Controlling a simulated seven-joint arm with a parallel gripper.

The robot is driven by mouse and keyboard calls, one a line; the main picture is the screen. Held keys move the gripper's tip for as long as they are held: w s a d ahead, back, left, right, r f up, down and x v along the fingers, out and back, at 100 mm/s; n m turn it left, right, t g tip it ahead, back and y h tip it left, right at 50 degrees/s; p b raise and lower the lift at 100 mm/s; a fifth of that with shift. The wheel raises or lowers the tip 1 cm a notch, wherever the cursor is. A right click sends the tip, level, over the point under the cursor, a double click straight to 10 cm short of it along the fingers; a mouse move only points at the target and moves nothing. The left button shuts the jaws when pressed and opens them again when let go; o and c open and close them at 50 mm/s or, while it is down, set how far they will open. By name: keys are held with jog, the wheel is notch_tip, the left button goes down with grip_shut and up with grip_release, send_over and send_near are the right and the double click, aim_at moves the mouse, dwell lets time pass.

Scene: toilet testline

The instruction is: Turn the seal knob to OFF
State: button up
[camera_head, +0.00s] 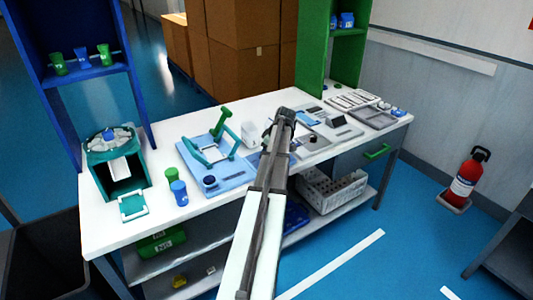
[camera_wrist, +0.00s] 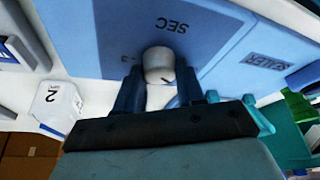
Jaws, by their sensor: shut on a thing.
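A pale grey knob (camera_wrist: 158,64) with a dark line mark stands on a blue panel (camera_wrist: 115,35) in the wrist view. The panel reads "SEC" and "3" beside the knob, and "SEALER" further right. My gripper (camera_wrist: 158,88) is shut on the knob, with one dark finger on each side of it. No "OFF" label is readable. In the head view my gripper (camera_head: 274,138) is over the middle of the white table and hides the knob; part of a blue panel (camera_head: 254,163) shows beside it.
A blue press with a green handle (camera_head: 222,120) stands left of my gripper on the white table (camera_head: 110,235). A white block marked "2" (camera_wrist: 55,105) is close on the left in the wrist view. Grey devices (camera_head: 340,128) and trays (camera_head: 372,117) lie to the right.

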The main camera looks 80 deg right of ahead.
jog(key=shift+d+n+y, duration=0.15)
jog(key=shift+n+y, duration=0.55)
jog(key=shift+n, duration=1)
jog(key=o, duration=1)
jog(key=v, duration=1.4)
jog(key=shift+f, duration=0.1)
